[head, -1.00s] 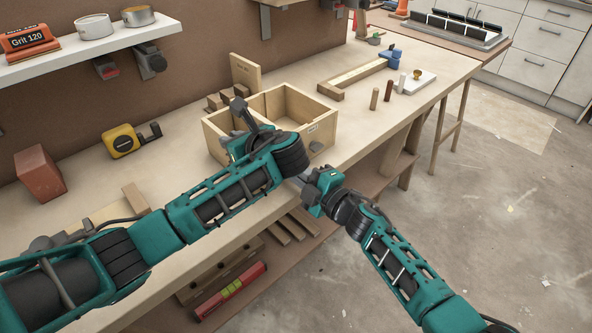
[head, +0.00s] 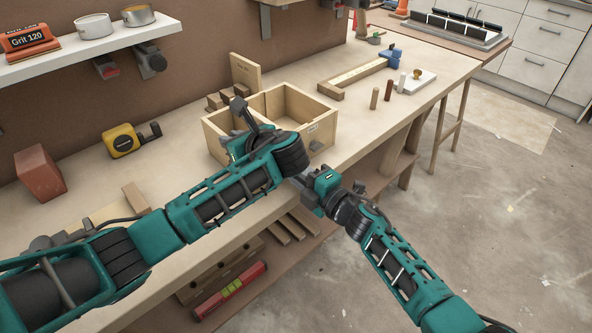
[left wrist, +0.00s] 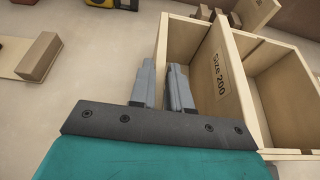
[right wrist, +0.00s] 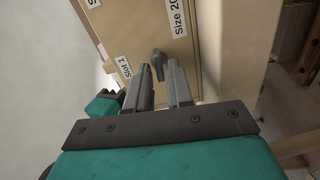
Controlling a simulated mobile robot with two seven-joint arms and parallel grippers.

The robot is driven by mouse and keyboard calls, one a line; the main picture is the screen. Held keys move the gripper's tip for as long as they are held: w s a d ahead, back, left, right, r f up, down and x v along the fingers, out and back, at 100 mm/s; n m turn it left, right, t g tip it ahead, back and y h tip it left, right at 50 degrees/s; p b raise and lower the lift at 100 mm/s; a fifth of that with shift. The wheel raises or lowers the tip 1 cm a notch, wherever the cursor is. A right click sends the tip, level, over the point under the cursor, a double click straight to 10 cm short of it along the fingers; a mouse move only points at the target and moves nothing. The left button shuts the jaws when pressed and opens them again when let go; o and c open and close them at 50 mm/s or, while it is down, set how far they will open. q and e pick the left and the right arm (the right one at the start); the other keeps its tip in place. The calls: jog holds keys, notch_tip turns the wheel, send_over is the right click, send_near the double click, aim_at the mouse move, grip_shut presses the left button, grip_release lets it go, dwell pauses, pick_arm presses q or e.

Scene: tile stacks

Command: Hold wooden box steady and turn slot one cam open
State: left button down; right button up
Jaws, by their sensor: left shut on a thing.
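The wooden box (head: 323,133) is a pale, open-topped box with a divider, standing at the bench's front edge. My left gripper (left wrist: 163,72) is shut on the box's side wall, one finger on each side of it; in the head view the forearm hides much of this grip. My right gripper (right wrist: 158,72) is open at the box's front face. The dark grey slot one cam (right wrist: 158,62) shows just beyond and between its fingertips, beside the "Slot 1" label (right wrist: 124,67). I cannot tell whether the fingers touch the cam.
A yellow tape measure (head: 122,140) and a reddish block (head: 40,173) lie left on the workbench (head: 350,140). Small wooden blocks (head: 215,102) lie behind the box.

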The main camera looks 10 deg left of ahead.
jog(key=shift+o, duration=0.9)
jog(key=shift+d, duration=0.1)
jog(key=shift+s+d, duration=0.4)
jog(key=shift+d, duration=0.15)
jog(key=v, duration=1)
jog(key=shift+s+d, duration=0.15)
jog(key=shift+s, duration=0.1)
pick_arm(q)
jog(key=c, duration=1)
grip_release()
